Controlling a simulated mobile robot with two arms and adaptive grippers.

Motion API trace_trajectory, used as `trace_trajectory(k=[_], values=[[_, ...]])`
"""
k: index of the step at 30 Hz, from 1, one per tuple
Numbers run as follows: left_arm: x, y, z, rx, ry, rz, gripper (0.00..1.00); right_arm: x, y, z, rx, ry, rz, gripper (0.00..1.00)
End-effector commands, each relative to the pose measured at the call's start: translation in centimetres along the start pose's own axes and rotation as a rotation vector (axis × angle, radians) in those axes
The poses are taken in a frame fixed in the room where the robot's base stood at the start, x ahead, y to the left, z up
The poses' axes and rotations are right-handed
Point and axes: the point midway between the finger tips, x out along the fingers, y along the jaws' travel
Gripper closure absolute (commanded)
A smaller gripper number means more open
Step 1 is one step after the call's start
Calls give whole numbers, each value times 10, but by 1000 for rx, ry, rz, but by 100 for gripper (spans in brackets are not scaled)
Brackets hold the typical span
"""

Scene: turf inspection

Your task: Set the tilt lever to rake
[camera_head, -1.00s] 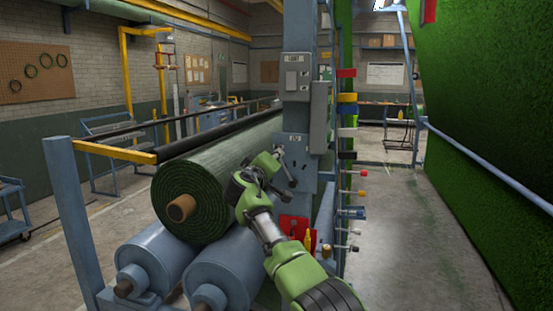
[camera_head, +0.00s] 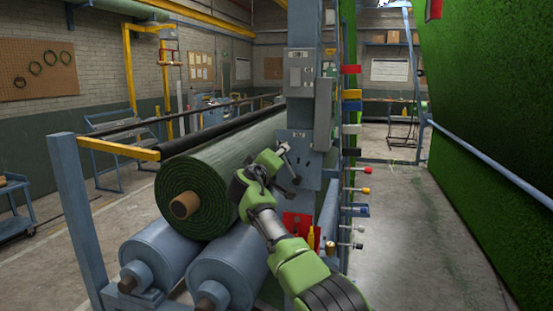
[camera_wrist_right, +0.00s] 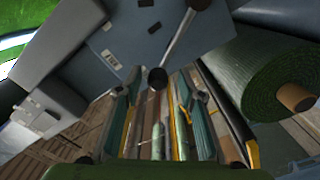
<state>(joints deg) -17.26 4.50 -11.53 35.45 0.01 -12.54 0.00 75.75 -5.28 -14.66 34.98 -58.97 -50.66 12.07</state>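The tilt lever shows in the right wrist view as a pale rod ending in a dark round knob (camera_wrist_right: 157,78). Its rod slants up and right to a pivot on the grey-blue plate (camera_wrist_right: 125,45). My right gripper (camera_wrist_right: 158,92) is open, with one finger on each side below the knob; the knob sits at the gap between the fingertips, and I cannot tell whether they touch it. In the head view my green right gripper (camera_head: 289,165) is in front of the labelled plate (camera_head: 300,140) on the blue post and hides most of the lever. My left gripper is not in view.
A large green turf roll (camera_head: 205,175) lies left of my arm on blue rollers (camera_head: 225,275). A grey control box (camera_head: 322,112) is above the plate. Knobbed levers (camera_head: 366,170) stick out right of the post. A red panel (camera_head: 297,222) is below. Floor at right is clear.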

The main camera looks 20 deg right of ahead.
Motion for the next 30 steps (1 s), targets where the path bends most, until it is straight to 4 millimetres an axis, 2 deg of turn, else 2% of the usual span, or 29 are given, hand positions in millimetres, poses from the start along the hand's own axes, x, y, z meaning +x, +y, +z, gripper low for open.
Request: trace_trajectory(k=[5,13,30], values=[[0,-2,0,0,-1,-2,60,-6,-2,-1,2,2,-1,64],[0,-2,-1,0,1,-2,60,-30,-2,0,3,2,-2,64],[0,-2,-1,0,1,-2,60,-107,-2,0,0,0,-2,64]])
